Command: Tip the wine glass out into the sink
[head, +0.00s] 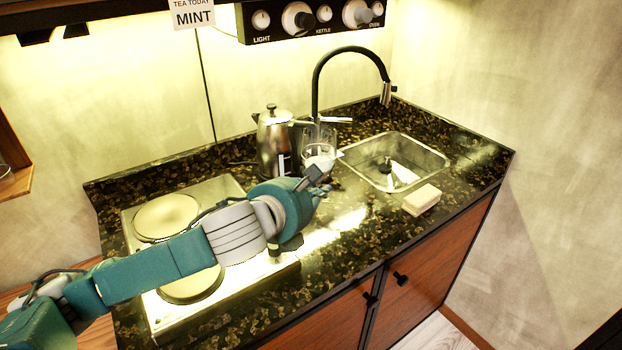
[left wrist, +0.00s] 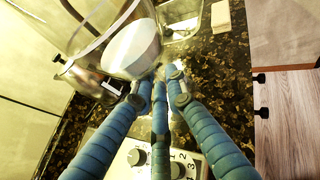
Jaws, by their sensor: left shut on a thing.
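The wine glass (head: 318,152) is clear, with something white low in its bowl. In the head view it is near the sink's left edge, in front of the faucet. In the left wrist view its large clear bowl (left wrist: 92,22) fills the upper left and looks roughly upright. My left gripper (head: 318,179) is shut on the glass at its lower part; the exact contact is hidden. The gripper's blue fingers (left wrist: 158,85) meet just below the white part. The steel sink (head: 438,158) lies just right of the glass. My right gripper is not in view.
A steel kettle (head: 274,145) stands close behind and left of the glass. A black faucet (head: 316,85) arches over the sink. A pale block (head: 421,199) lies at the sink's front edge. A hob (head: 165,216) is at left. The counter front of the glass is clear.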

